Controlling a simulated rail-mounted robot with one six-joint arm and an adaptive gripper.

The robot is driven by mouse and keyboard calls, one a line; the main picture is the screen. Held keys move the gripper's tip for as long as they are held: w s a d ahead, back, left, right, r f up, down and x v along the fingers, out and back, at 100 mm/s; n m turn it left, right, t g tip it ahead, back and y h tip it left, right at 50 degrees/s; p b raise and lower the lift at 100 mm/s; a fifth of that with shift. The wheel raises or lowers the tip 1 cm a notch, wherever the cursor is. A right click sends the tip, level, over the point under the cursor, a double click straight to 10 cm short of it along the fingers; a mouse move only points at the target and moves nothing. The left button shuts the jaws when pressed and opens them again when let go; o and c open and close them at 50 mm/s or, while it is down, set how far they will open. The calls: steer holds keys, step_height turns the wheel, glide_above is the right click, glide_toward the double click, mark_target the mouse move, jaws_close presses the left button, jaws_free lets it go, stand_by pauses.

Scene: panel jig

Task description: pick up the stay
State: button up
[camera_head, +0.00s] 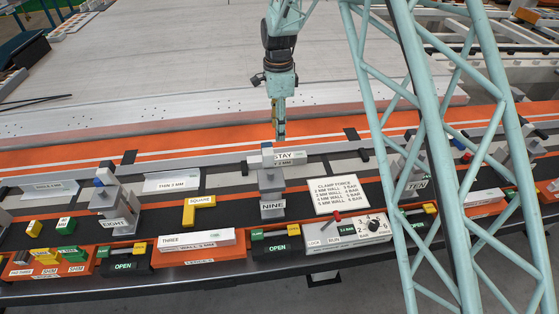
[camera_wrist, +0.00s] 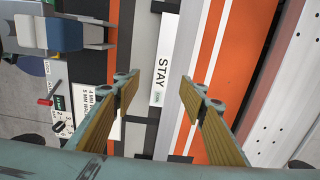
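The stay is a white bar labelled "STAY" (camera_head: 290,157), lying on the jig behind the clamp post labelled "NINE" (camera_head: 271,195). In the wrist view the stay (camera_wrist: 164,60) runs up the picture beside the orange strip, with part of its lower end near the fingers. My gripper (camera_head: 280,137) is above the stay's left end in the head view. In the wrist view my gripper (camera_wrist: 160,98) has its two fingers spread apart with nothing between them. The gripper tip partly overlaps the stay in the head view, so I cannot tell whether they touch.
Clamp posts "EIGHT" (camera_head: 115,208) and "TEN" (camera_head: 410,180) stand on either side. A yellow square (camera_head: 199,209) and a clamp force card (camera_head: 338,195) lie in front. A control box (camera_head: 345,230) sits near the front edge. A teal lattice column crosses the right side.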

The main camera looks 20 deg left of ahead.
steer(key=shift+w+a+f, duration=0.1)
steer(key=shift+a+f, duration=0.2)
steer(key=shift+f, duration=0.25)
glide_above(277, 157)
step_height(277, 157, down, 8)
steer(key=shift+r+b, duration=0.1)
steer(key=shift+b, duration=0.2)
steer(key=shift+f, duration=0.4)
steer(key=shift+f, duration=2.65)
steer(key=shift+c, duration=0.4)
